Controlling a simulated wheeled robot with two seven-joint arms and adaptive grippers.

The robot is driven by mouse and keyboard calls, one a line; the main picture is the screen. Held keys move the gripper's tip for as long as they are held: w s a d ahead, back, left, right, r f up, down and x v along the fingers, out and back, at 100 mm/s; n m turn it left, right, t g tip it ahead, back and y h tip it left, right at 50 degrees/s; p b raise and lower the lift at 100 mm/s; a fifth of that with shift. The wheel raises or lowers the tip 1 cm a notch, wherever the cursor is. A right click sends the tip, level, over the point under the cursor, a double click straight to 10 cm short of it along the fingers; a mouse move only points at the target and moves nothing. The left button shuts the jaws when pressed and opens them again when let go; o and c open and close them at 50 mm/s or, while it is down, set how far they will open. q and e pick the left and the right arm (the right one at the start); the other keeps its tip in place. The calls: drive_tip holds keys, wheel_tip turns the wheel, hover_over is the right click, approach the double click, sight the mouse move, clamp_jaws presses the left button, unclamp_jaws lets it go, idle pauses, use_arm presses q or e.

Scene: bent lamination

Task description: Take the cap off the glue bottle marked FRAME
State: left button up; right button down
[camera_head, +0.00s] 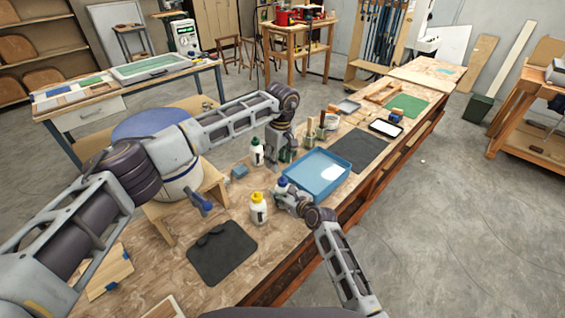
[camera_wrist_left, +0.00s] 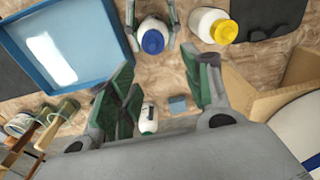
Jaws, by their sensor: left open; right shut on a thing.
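A white bottle with a blue cap (camera_wrist_left: 153,41) stands between the fingers of my right gripper (camera_head: 285,194), which is shut on it. Its blue cap (camera_head: 282,182) shows in the head view, and its body is mostly hidden. My left gripper (camera_wrist_left: 160,90) is open and empty; in the head view it (camera_head: 283,153) hangs behind the blue-capped bottle. A white bottle with a yellow cap (camera_head: 258,209) stands to the left of the right gripper. A white bottle with a dark green cap (camera_head: 257,153) stands beside the left gripper. I cannot read the name on any label.
A blue tray (camera_head: 318,176) lies just right of the grippers. A small blue block (camera_head: 239,171) and a dark mat (camera_head: 222,252) are on the bench to the left. Jars with brushes (camera_head: 310,139) stand behind the tray. Another dark mat (camera_head: 358,150) lies beyond it.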

sight(282, 180)
use_arm(q)
drive_tip(key=m, duration=0.3)
drive_tip(key=shift+s+d+f, duration=0.15)
drive_tip(key=shift+d+f, duration=0.05)
drive_tip(key=shift+f, duration=0.1)
drive_tip(key=m, duration=0.3)
drive_tip(key=shift+s+d, duration=0.15)
drive_tip(key=shift+d, duration=0.05)
drive_tip(key=m, duration=0.4)
drive_tip(key=shift+d+h, duration=0.2)
drive_tip(key=shift+h, duration=0.1)
drive_tip(key=shift+m, duration=2)
drive_tip(key=shift+f, duration=0.2)
drive_tip(key=shift+f, duration=3.9)
